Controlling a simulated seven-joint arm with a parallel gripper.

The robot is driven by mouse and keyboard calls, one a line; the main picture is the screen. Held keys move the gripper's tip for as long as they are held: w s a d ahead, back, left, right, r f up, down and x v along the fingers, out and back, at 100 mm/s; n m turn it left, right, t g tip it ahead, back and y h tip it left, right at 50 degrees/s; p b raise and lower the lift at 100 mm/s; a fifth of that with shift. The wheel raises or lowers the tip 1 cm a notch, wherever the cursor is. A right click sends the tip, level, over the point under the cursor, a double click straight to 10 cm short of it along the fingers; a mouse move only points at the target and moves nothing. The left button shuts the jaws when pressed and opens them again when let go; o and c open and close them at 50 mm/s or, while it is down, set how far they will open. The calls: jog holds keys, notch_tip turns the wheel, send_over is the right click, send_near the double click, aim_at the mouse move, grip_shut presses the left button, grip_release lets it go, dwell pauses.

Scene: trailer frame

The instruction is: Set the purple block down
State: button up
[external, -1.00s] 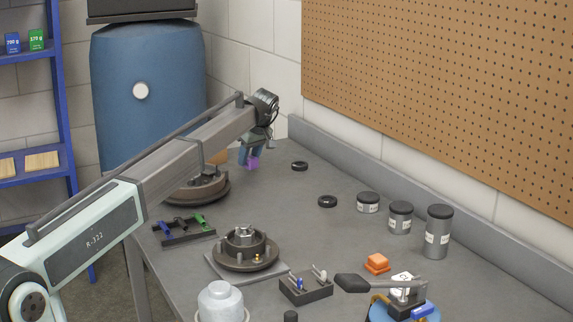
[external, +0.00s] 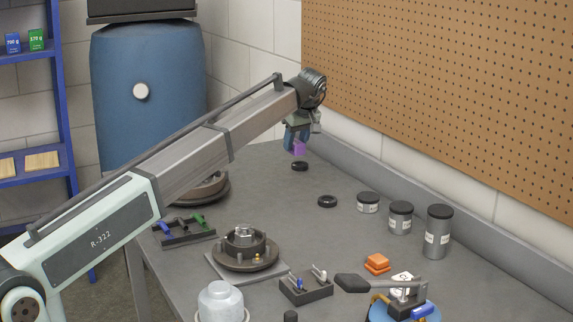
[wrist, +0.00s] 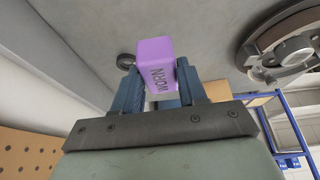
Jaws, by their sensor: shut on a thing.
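The purple block (external: 299,148) is held at the tip of my gripper (external: 297,140), near the far end of the grey table (external: 255,185). In the wrist view the block (wrist: 157,62) sits between the two blue fingers of my gripper (wrist: 158,88), which are shut on it. Dark lettering that seems to read "WORN" shows on one of its faces. In the external view the block appears just above a small black ring (external: 300,166). I cannot tell exactly how high it is above the table.
Another black ring (external: 327,201) and several black-lidded grey jars (external: 400,219) stand along the right side. A round hub (external: 245,250), a small rack (external: 183,231) and an orange block (external: 377,264) lie nearer. The pegboard wall (external: 440,90) borders the right. The middle of the table is bare.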

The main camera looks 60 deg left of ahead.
jog(key=s+d+f, duration=0.2)
jog(key=s+d, duration=0.7)
jog(key=d, duration=0.5)
jog(key=shift+m, duration=0.3)
jog(key=shift+s+a+f, duration=0.1)
jog(key=shift+f, duration=2.15)
jog(key=shift+a+f, duration=0.1)
jog(key=shift+f, duration=2.1)
jog(key=o, duration=1.1)
jog(key=shift+f, duration=0.1)
jog(key=shift+c, duration=0.2)
jog(key=v, duration=1.2)
